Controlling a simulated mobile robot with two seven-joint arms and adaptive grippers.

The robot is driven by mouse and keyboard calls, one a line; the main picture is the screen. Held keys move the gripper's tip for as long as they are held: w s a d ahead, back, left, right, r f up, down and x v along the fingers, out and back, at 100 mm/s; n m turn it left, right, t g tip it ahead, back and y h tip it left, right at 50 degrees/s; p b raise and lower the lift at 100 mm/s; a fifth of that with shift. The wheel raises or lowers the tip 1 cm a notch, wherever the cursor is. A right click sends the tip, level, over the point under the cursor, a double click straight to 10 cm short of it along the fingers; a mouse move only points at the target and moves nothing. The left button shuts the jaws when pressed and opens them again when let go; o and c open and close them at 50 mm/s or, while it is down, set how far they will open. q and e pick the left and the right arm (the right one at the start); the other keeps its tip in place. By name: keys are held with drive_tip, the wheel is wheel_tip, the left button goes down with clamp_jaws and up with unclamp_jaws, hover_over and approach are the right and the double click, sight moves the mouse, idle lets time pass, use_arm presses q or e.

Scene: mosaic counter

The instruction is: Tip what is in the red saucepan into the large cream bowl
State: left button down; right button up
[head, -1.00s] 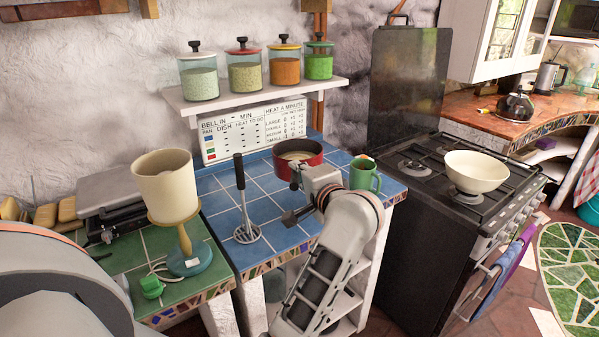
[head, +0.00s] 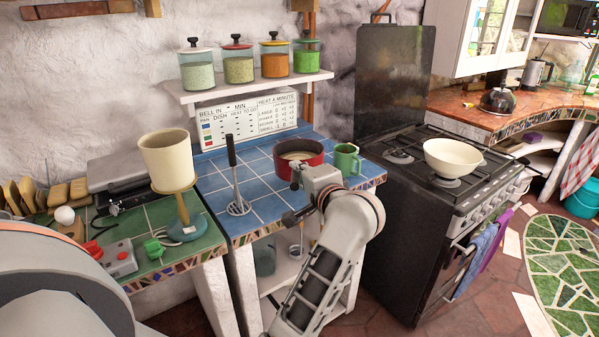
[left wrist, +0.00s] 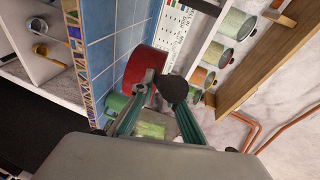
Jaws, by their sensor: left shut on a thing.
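The red saucepan (head: 300,162) is upright at the back of the blue tiled counter, beside the green mug. I cannot tell whether its base touches the tiles. Its contents look pale but are not clear. My left gripper (head: 302,186) is shut on its dark handle; the left wrist view shows the fingers (left wrist: 167,92) around the handle end, with the red pan wall (left wrist: 143,68) beyond. The large cream bowl (head: 453,158) stands on the hob to the right. My right gripper is not in view.
A green mug (head: 346,160) is close right of the saucepan. A masher (head: 237,185) stands to its left. A shelf with glass canisters (head: 238,66) hangs above. The stove's raised dark lid (head: 394,80) stands behind the hob (head: 415,158).

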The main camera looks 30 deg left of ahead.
use_arm(q)
drive_tip(key=s+d+f+m+t+h, duration=0.6)
drive_tip(key=s+d+f+m+h, duration=0.5)
drive_tip(key=s+d+f+h, duration=0.1)
wheel_tip(320, 180, down, 2)
drive_tip(key=shift+s+f+t+h, duration=0.2)
drive_tip(key=shift+s+t+h, duration=0.2)
drive_tip(key=shift+s, duration=0.3)
drive_tip(key=shift+d, duration=0.2)
